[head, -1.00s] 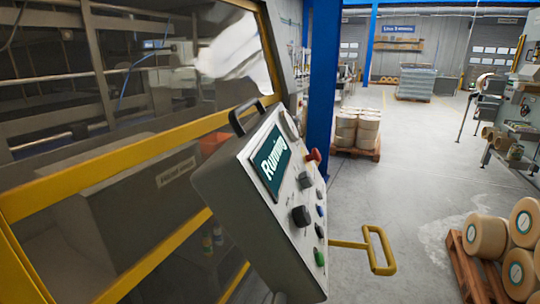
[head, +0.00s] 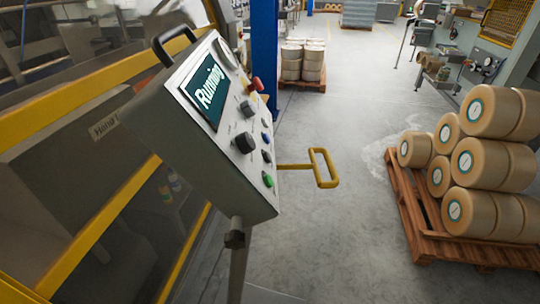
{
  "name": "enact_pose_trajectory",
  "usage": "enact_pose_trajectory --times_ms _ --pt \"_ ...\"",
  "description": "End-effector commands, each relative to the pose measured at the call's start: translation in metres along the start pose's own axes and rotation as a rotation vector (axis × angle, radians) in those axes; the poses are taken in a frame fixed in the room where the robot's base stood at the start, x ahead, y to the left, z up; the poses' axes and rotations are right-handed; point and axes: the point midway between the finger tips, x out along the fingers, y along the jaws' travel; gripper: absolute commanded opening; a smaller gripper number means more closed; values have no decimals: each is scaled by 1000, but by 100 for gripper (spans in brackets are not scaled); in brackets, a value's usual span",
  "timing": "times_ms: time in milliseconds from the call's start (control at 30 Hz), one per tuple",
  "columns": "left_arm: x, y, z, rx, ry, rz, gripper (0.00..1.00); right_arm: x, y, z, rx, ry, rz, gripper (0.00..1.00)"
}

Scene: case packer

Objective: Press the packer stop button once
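The grey control panel (head: 190,135) of the packer stands left of centre, tilted, on a post (head: 236,262). Its screen (head: 207,88) reads "Running". A red mushroom button (head: 257,84) sits at the panel's upper right edge. The small labels are too small to read, so I cannot tell which button is marked stop. Neither of my grippers is in view.
The packer's yellow-framed guard (head: 90,240) fills the left side. A yellow handle (head: 325,168) sticks out right of the panel. A pallet (head: 425,235) with stacked rolls (head: 480,160) stands at the right. The floor (head: 340,240) between is clear.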

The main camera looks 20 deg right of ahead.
Motion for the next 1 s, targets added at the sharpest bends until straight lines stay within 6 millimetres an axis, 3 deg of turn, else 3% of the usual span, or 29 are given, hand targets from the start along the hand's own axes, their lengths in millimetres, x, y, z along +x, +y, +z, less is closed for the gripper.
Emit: enact_pose_trajectory --times_ms 33,100,133,1000 --pt "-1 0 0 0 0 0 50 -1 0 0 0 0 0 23" --pt "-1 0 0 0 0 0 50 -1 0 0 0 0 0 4" --pt "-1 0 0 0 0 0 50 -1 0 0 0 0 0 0" --pt "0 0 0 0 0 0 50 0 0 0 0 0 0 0"
